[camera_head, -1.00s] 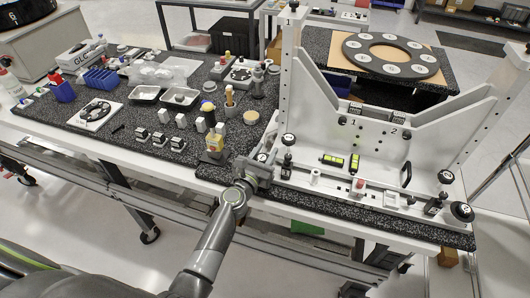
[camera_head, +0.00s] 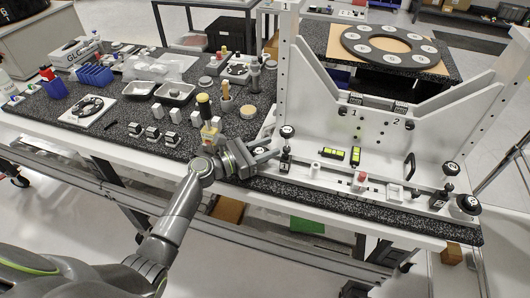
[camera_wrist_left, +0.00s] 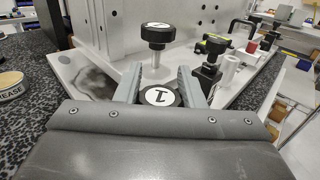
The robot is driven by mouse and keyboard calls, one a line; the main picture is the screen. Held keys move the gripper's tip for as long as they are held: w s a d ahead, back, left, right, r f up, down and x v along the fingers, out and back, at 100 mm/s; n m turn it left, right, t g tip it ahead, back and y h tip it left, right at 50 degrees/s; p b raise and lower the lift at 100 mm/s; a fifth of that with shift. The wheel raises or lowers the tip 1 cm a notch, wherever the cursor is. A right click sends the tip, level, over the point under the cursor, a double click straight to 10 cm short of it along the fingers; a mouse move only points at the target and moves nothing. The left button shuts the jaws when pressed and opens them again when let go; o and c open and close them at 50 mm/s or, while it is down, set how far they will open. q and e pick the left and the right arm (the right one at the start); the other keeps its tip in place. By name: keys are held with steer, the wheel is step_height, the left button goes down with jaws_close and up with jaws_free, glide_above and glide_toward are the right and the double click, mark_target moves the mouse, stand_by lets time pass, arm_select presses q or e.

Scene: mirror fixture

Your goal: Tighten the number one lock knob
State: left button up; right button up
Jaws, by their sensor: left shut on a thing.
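The number one lock knob (camera_wrist_left: 159,96), a black round knob with a white face marked 1, sits between the fingers of my left gripper (camera_wrist_left: 158,82) in the left wrist view. The gripper is shut on it, one finger on each side. In the head view my left gripper (camera_head: 266,152) is at the left front corner of the white fixture (camera_head: 370,150) and hides most of this knob. A second black knob (camera_wrist_left: 157,34) stands on a metal post just beyond the gripped one; it also shows in the head view (camera_head: 287,131). My right gripper is in neither view.
A black clamp (camera_wrist_left: 207,76) stands close to the right finger. Two yellow-green vials (camera_head: 337,153) and a red-topped part (camera_head: 361,178) lie on the fixture base. Small bottles (camera_head: 210,132) and trays (camera_head: 175,93) crowd the dark bench to the left.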

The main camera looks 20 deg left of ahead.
arm_select(q)
steer(key=m+g+h+b, duration=0.2)
steer(key=g, duration=0.1)
steer(key=m+g+h+b, duration=0.1)
steer(key=shift+s+d+f+m+g, duration=0.15)
steer(key=shift+s+f+m+g, duration=0.05)
steer(key=shift+s+m+g, duration=0.1)
steer(key=shift+s+r+m+g+h+b, duration=0.1)
steer(key=shift+m+g+h+b, duration=0.3)
steer(key=shift+m+g+b, duration=0.35)
steer(key=shift+g, duration=0.25)
steer(key=o, duration=1)
steer(key=shift+r, duration=0.1)
step_height(320, 180, up, 10)
steer(key=shift+f+b, duration=0.1)
steer(key=shift+b, duration=0.45)
